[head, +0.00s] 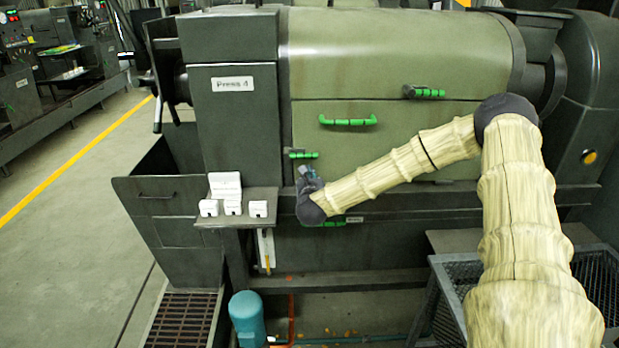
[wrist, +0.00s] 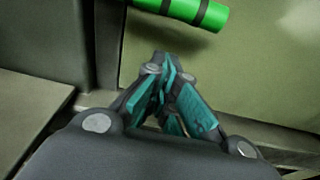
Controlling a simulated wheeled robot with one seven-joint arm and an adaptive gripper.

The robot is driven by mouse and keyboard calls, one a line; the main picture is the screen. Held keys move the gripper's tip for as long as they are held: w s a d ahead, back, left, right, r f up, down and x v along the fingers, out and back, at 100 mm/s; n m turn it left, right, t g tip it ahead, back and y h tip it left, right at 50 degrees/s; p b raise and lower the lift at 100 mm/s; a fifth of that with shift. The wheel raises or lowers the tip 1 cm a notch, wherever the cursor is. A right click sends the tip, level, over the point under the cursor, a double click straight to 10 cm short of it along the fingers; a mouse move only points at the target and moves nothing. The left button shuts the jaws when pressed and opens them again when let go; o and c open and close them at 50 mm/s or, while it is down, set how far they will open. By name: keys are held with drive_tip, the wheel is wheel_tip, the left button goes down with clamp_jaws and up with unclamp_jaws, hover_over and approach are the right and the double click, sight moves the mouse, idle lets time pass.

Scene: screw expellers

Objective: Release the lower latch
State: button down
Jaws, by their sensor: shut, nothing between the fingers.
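On the green press body, a green-gripped latch (head: 303,154) sits at the lower left edge of the hinged panel. Its green grip (wrist: 190,10) shows at the top of the wrist view, cut by the frame edge. My gripper (head: 303,171) is just below this latch in the head view. In the wrist view, my gripper (wrist: 164,62) has its fingers together and empty, apart from the green grip. Another green-gripped latch (head: 427,92) sits higher and to the right. Whether either latch is fastened, I cannot tell.
A green handle (head: 348,121) is on the panel between the latches. Another green grip (head: 333,223) is lower, beneath my wrist. A small shelf (head: 237,220) with white boxes (head: 232,206) juts out left of my gripper. A wire-mesh crate (head: 595,270) stands at the lower right.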

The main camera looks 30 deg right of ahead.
drive_tip(key=shift+s+a+r+p, duration=0.15)
drive_tip(key=shift+r+p, duration=0.2)
drive_tip(key=shift+r, duration=0.4)
drive_tip(key=shift+s+a+r+p, duration=0.15)
drive_tip(key=shift+r+p, duration=0.2)
drive_tip(key=shift+r, duration=0.35)
drive_tip(key=shift+d, duration=0.15)
drive_tip(key=shift+b, duration=0.4)
